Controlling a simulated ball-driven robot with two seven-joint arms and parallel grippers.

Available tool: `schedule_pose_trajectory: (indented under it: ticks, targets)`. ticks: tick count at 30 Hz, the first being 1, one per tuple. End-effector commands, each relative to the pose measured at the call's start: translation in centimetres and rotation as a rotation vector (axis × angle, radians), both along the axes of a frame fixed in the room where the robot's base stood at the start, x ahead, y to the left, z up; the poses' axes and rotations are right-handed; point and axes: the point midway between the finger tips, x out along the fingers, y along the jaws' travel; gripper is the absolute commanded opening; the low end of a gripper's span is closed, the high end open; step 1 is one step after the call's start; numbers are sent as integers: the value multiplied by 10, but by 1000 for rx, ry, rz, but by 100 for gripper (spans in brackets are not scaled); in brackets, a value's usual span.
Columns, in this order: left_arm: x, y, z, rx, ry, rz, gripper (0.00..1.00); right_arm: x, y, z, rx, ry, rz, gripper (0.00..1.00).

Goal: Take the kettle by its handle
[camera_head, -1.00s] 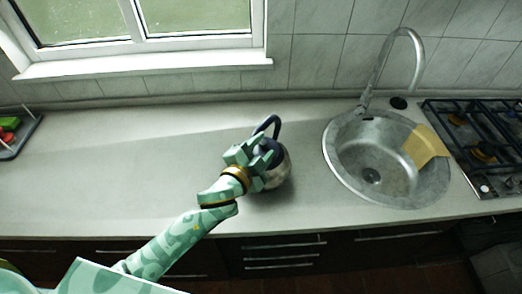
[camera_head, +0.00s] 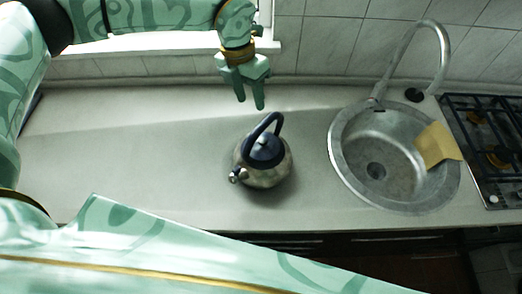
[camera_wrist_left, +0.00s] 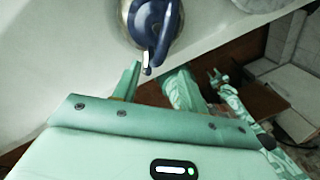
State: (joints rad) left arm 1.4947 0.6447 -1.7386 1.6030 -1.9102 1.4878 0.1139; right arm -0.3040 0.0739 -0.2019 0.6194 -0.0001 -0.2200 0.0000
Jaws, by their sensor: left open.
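The kettle (camera_head: 272,176) stands upright on the counter left of the sink, a round steel body with a dark blue lid and spout pointing to the lower left. Its dark blue handle (camera_head: 259,127) arches over the lid. My left gripper (camera_head: 250,104) is open and empty, fingers pointing down, just behind the handle in the picture and apart from it. In the left wrist view the kettle (camera_wrist_left: 175,22) is at the top, partly cut off, with its handle (camera_wrist_left: 165,40) beyond my open left fingers (camera_wrist_left: 155,80). There my right gripper (camera_wrist_left: 218,78) shows small; its jaws are unclear.
The grey counter (camera_head: 120,160) is clear to the kettle's left. A round steel sink (camera_head: 340,165) with a tall faucet (camera_head: 440,60) and a yellow cloth (camera_head: 436,146) is at the right, beside a gas hob (camera_head: 490,150). The tiled wall (camera_head: 320,40) and window are behind.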

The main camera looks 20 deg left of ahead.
Motion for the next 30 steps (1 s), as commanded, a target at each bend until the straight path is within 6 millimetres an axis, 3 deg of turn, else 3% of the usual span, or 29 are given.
schedule_pose_trajectory:
  ticks: [6,14,21,30]
  targets:
    - [-4,-10,-47,-2,3,-1,43,-1,0,6,0,1,1,36]
    - [-5,-16,-71,-3,2,-2,43,3,-4,10,-5,-4,1,36]
    - [-4,-26,-108,-5,2,-2,43,3,-6,16,-8,-6,0,36]
    - [-5,-27,-115,-5,1,-2,43,4,-7,16,-8,-7,0,36]
